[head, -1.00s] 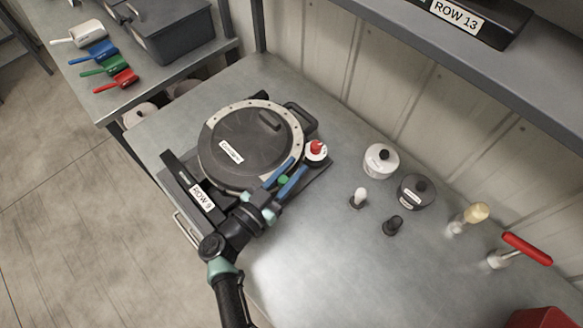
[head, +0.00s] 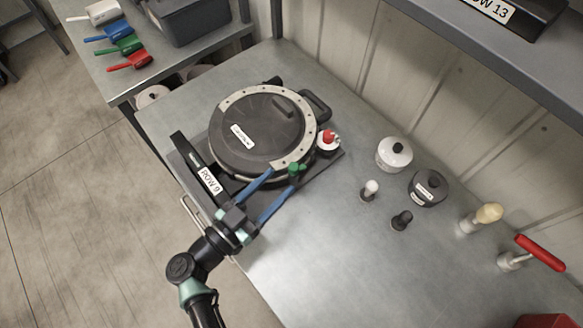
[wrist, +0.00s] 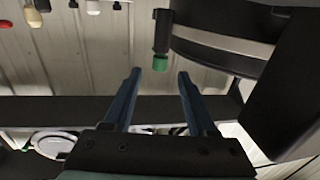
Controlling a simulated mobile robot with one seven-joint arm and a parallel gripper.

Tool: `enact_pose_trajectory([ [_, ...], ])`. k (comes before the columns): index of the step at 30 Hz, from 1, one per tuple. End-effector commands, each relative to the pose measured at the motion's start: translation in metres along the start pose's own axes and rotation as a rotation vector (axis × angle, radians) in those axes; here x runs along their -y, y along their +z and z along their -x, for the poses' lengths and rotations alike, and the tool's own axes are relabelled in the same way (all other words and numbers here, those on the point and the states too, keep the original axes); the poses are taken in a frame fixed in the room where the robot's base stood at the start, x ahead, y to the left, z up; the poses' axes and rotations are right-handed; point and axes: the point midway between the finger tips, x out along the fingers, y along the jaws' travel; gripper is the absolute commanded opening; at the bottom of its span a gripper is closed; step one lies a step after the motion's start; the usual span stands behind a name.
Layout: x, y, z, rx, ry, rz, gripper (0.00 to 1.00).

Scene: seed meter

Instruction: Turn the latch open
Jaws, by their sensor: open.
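The seed meter (head: 250,138) is a round dark housing with a pale rim, lying on a dark base on the bench. A short black lever with a green tip, seemingly the latch (head: 293,171), stands at its near right side. In the wrist view the latch (wrist: 161,40) points toward me, its green end just beyond the gap between my fingers. My gripper (head: 282,180) is open, with two blue fingers spread on the near side of the latch. The fingers (wrist: 158,72) hold nothing. I cannot tell whether either one touches the latch.
A white piece with a red knob (head: 327,140) sits at the meter's right. The ROW 9 bar (head: 207,176) is at its left. Lidded pots (head: 394,154) and small knobs stand farther right. The front bench (head: 330,270) is clear.

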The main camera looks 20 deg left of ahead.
Motion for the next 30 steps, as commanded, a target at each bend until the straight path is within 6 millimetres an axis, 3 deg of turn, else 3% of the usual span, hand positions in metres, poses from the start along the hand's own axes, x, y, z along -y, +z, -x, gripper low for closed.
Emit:
enact_pose_trajectory([
  [3,0.000,0.002,0.021,0.001,-0.001,0.000,0.58],
  [9,0.000,0.001,0.038,0.001,0.001,0.000,0.58],
  [30,0.000,0.000,0.039,0.000,0.001,0.001,0.58],
])
